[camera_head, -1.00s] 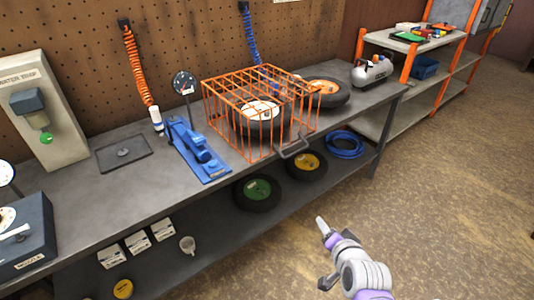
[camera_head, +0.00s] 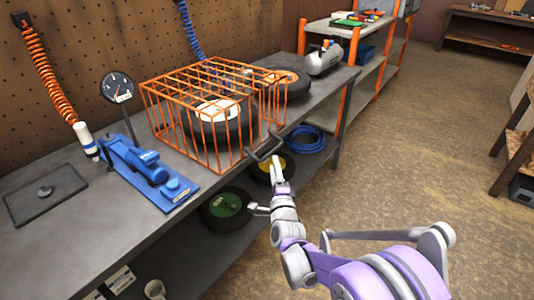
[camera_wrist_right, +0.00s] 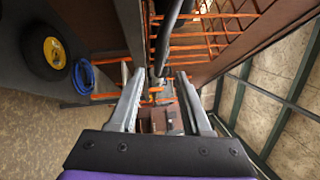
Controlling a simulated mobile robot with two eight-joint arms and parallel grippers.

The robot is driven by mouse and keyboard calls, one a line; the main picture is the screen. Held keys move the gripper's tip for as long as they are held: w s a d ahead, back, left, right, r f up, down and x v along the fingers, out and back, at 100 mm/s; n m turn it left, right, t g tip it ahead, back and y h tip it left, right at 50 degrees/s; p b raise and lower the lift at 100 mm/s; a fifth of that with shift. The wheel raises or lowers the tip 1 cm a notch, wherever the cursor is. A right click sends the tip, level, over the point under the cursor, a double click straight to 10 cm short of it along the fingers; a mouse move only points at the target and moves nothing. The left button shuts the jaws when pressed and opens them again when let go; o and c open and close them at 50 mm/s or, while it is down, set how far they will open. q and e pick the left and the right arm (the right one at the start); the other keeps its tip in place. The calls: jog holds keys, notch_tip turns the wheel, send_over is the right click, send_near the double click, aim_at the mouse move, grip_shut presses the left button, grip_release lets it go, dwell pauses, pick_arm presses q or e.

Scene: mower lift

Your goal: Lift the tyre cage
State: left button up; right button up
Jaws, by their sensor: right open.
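The tyre cage (camera_head: 213,138) is an orange wire cage on the grey workbench, with a dark tyre (camera_head: 228,128) inside. A dark handle (camera_head: 264,147) sticks out from its front right side. My right gripper (camera_head: 276,168) is open, just below and in front of the handle in the head view. In the right wrist view, the dark handle bar (camera_wrist_right: 165,40) shows between the two open fingers (camera_wrist_right: 161,80), and orange cage bars (camera_wrist_right: 240,18) are beyond. I cannot tell whether the fingers touch the handle. My left gripper is not in view.
A blue jack-like tool (camera_head: 150,170) and a gauge (camera_head: 117,87) stand left of the cage. An orange-hubbed wheel (camera_head: 290,88) and a grey tank (camera_head: 323,58) are on its right. Wheels and a blue hose (camera_head: 306,140) lie on the lower shelf.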

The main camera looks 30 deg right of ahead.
aim_at(271, 152)
jog(key=x, duration=0.7)
jog(key=shift+w+b, duration=0.15)
jog(key=shift+b, duration=0.15)
grip_shut()
dwell(1.0)
